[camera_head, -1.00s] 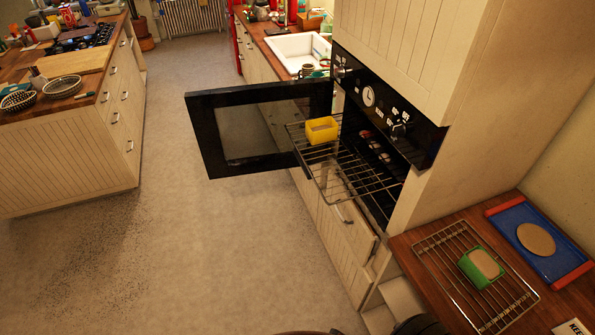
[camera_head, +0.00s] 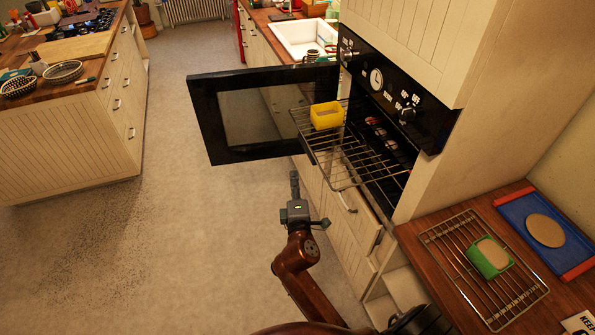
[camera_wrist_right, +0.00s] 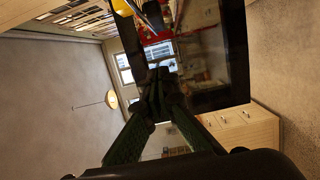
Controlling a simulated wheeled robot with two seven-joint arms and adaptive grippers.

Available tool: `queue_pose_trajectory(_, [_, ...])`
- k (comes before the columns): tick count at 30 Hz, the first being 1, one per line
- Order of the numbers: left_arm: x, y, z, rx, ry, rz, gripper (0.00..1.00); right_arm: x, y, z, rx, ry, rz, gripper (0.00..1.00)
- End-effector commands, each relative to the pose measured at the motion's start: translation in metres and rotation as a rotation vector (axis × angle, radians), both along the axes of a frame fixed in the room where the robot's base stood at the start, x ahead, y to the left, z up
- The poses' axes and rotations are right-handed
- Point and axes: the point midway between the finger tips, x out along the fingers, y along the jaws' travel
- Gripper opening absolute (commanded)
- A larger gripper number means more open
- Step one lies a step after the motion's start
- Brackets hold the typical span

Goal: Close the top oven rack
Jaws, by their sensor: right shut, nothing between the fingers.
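The top oven rack (camera_head: 352,160) is a wire shelf pulled out of the black wall oven (camera_head: 395,98), level, with a yellow rectangular dish (camera_head: 326,115) on its outer left part. The oven door (camera_head: 262,113) hangs wide open to the left. My right gripper (camera_head: 295,180) is shut and empty, in front of and below the rack, apart from it. In the right wrist view its fingers (camera_wrist_right: 160,85) meet, with the dark door glass (camera_wrist_right: 210,60) behind them and a bit of the yellow dish (camera_wrist_right: 122,6) at the top. My left gripper is not in view.
A wooden counter (camera_head: 425,275) at the lower right holds a cooling rack (camera_head: 500,290) with a green dish (camera_head: 488,258) and a blue tray (camera_head: 545,235). A kitchen island (camera_head: 70,150) stands at the left. The floor between (camera_head: 190,240) is clear.

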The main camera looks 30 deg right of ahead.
Motion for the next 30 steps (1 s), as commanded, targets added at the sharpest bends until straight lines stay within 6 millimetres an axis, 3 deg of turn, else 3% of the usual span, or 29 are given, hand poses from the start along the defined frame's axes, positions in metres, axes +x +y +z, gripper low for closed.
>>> queue_pose_trajectory(14, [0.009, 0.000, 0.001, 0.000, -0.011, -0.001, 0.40, 0.082, -0.044, 0.000, 0.000, 0.001, 0.001, 0.00])
queue_pose_trajectory(21, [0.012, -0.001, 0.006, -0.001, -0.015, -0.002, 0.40, 0.071, -0.073, 0.000, 0.003, 0.001, 0.003, 0.00])
queue_pose_trajectory(30, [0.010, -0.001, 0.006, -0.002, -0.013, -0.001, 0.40, 0.069, -0.079, -0.001, 0.003, 0.002, 0.003, 0.00])
